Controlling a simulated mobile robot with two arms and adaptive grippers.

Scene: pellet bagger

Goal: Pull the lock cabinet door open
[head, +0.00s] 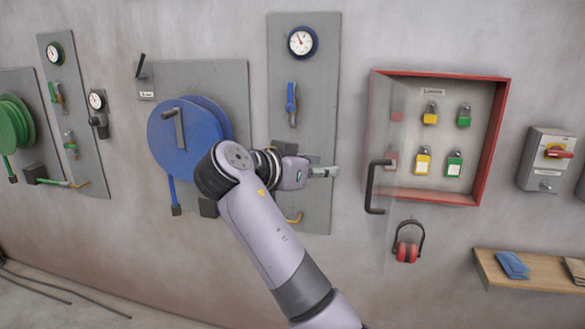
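The lock cabinet (494,140) is a red-framed box on the wall with a grey back and several yellow, green and red padlocks inside. Its clear door (388,120) stands swung out at the cabinet's left side, seen at a steep angle, so the front looks open. A dark bar handle (372,188) sits on the door. My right gripper (328,172) is left of the handle, pointing right, with a visible gap between them in the picture. Its fingers overlap in this view, so their opening is unclear. My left gripper is not in view.
A blue hose reel (184,140) and a gauge panel (305,75) are on the wall behind my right arm. Red earmuffs (407,249) hang below the cabinet. A wooden shelf (530,277) and a switch box (546,160) are at right.

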